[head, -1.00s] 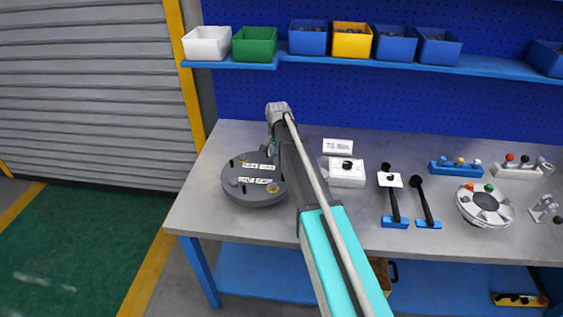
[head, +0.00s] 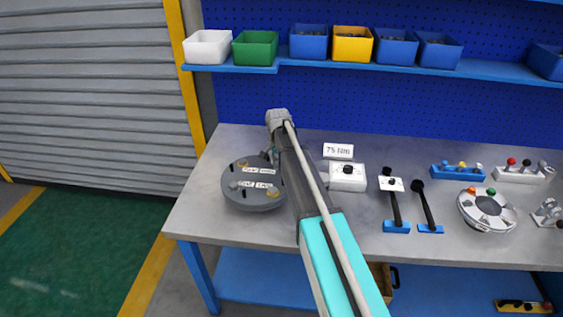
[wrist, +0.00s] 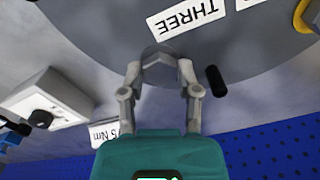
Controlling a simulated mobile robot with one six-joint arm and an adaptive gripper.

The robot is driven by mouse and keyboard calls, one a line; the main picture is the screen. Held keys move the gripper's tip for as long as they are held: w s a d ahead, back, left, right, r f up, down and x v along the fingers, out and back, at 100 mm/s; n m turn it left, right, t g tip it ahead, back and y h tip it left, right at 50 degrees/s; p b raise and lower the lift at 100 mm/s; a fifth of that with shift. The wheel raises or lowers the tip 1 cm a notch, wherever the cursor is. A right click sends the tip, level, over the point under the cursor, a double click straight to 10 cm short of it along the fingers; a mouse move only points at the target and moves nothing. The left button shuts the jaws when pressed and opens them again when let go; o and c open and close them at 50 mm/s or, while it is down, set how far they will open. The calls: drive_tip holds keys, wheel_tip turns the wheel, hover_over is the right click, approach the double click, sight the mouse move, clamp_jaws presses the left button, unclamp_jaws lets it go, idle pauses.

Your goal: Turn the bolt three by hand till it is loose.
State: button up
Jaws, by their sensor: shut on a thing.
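The flanged shell (head: 252,200) is a round dark grey disc lying on the bench at the left, with bolt heads and white name labels on top. In the wrist view, my gripper (wrist: 161,72) is shut on bolt three (wrist: 160,60), a grey head beside the white label reading THREE (wrist: 186,15). The label appears upside down there. The fingers hide part of the bolt head, so its thread and seating cannot be seen. In the head view my arm hides the gripper's fingertips and bolt three.
A dark peg (wrist: 216,81) stands close beside my right finger in the wrist view. A white box with a black knob (head: 347,178) and a 75 Nm sign (head: 338,151) are right of the shell. Levers and other fixtures fill the bench farther right.

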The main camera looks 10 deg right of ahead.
drive_tip(key=shift+s+d, duration=0.1)
clamp_jaws()
drive_tip(key=shift+d, duration=0.35)
drive_tip(key=shift+a, duration=0.15)
